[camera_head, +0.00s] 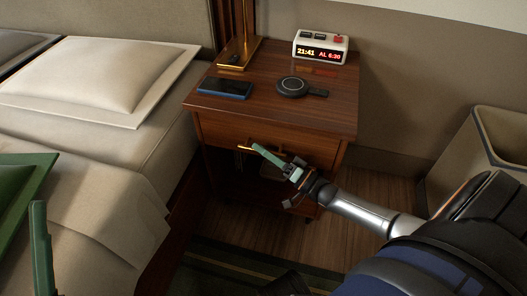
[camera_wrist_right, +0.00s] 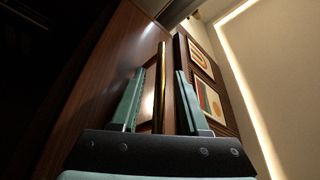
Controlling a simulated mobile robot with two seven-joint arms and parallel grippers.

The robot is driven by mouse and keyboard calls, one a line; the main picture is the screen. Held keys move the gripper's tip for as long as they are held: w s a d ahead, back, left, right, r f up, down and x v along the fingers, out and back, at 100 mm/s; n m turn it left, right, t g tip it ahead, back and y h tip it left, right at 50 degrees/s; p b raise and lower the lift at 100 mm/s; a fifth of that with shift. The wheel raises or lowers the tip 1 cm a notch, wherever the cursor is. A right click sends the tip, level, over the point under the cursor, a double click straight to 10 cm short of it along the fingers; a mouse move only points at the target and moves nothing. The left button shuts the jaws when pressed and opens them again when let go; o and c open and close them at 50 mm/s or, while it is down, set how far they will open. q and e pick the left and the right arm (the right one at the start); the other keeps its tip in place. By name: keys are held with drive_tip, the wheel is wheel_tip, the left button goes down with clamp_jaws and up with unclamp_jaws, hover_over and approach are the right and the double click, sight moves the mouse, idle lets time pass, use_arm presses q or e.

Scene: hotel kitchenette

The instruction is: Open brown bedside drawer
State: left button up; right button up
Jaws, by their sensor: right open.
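The brown bedside table (camera_head: 340,120) stands beside the bed, with its wooden drawer (camera_head: 225,128) under the top. The drawer looks shut, its front flush with the cabinet. My right gripper (camera_head: 262,156) is at the drawer front, its green fingers by the brass handle (camera_head: 244,148). In the right wrist view, the handle (camera_wrist_right: 160,85) shows as a gold bar between the two spread fingers of the right gripper (camera_wrist_right: 159,103). I cannot tell whether either finger touches it. A green finger of my left gripper (camera_head: 41,245) shows at the lower left; the rest is out of frame.
On the tabletop are a phone (camera_head: 225,88), a round black charger (camera_head: 292,87), an alarm clock (camera_head: 321,47) and a brass lamp base (camera_head: 240,53). The bed (camera_head: 100,190) bounds the left side. A bin (camera_head: 480,150) stands at the right. Floor before the table is open.

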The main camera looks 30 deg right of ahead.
drive_tip(key=shift+c, duration=0.4)
clamp_jaws()
idle(1.0)
